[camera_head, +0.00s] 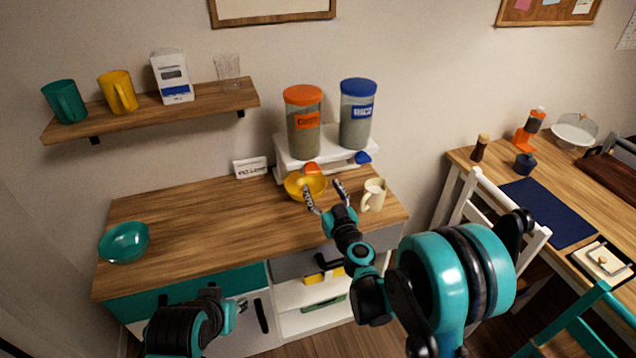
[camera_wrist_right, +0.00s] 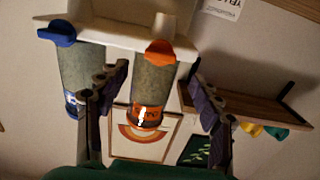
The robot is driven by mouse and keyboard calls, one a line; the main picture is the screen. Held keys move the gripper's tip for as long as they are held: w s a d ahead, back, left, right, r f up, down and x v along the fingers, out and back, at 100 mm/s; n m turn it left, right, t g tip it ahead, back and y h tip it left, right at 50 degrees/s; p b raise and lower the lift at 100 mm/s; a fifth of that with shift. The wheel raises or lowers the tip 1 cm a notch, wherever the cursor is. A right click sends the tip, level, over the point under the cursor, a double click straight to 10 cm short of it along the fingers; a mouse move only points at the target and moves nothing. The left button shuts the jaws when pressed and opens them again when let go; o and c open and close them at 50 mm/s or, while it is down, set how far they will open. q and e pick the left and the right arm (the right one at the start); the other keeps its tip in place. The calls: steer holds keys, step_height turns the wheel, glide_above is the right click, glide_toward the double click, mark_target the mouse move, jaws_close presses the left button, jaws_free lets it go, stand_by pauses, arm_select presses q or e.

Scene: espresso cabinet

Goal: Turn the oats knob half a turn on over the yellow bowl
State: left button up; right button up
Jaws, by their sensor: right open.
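Two clear dispensers stand on a white stand. One has an orange lid and label (camera_head: 304,120), the other a blue lid and label (camera_head: 356,115); the labels are too small to read surely. The orange knob (camera_head: 312,168) sits below the orange dispenser and also shows in the wrist view (camera_wrist_right: 160,51). The yellow bowl (camera_head: 296,187) is on the counter beneath it. My right gripper (camera_head: 325,191) is open in front of the orange knob, over the bowl's right side; its spread fingers show in the wrist view (camera_wrist_right: 157,82). My left gripper (camera_head: 240,304) is low at the counter's front, jaws unclear.
The blue knob (camera_head: 362,157) is right of the orange one. A cream mug (camera_head: 374,195) stands close to my right gripper. The counter's middle is clear. A drawer below is open.

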mark_target(314, 173)
steer(key=b+x, duration=0.1)
steer(key=x, duration=0.6)
steer(key=shift+w, duration=0.2)
steer(key=c, duration=1.2)
